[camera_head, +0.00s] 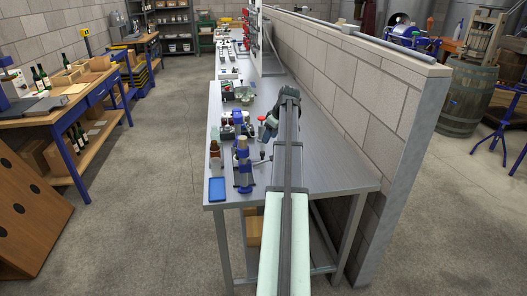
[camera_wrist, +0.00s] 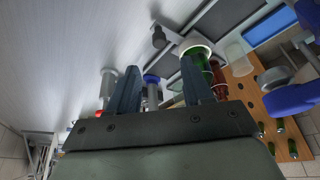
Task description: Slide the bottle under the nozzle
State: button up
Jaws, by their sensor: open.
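My gripper (camera_head: 268,131) is over the right side of the metal bench, with its fingers pointing left. In the wrist view its two fingers (camera_wrist: 160,90) are apart, with no object clearly held between them. A stand with blue parts and a pale top (camera_head: 242,165) is on the bench near its front, with a short dark-knobbed lever (camera_wrist: 158,38) at its side. I cannot tell which part is the nozzle. A brown bottle (camera_head: 215,149) stands upright left of the stand. A green glass shape (camera_wrist: 206,68) shows partly behind the right finger; I cannot tell whether it is the task's bottle.
A blue tray (camera_head: 217,189) lies at the bench's front left corner. A small red-topped item (camera_head: 262,119) is near my gripper. Several small items crowd the bench's left side further back. A block wall (camera_head: 365,100) runs along the right. The bench's front right (camera_head: 335,178) is clear.

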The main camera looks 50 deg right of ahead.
aim_at(263, 152)
jog(key=x, duration=0.9)
jog(key=shift+w+f, duration=0.1)
jog(key=shift+f, duration=0.15)
jog(key=shift+c, duration=0.5)
grip_shut()
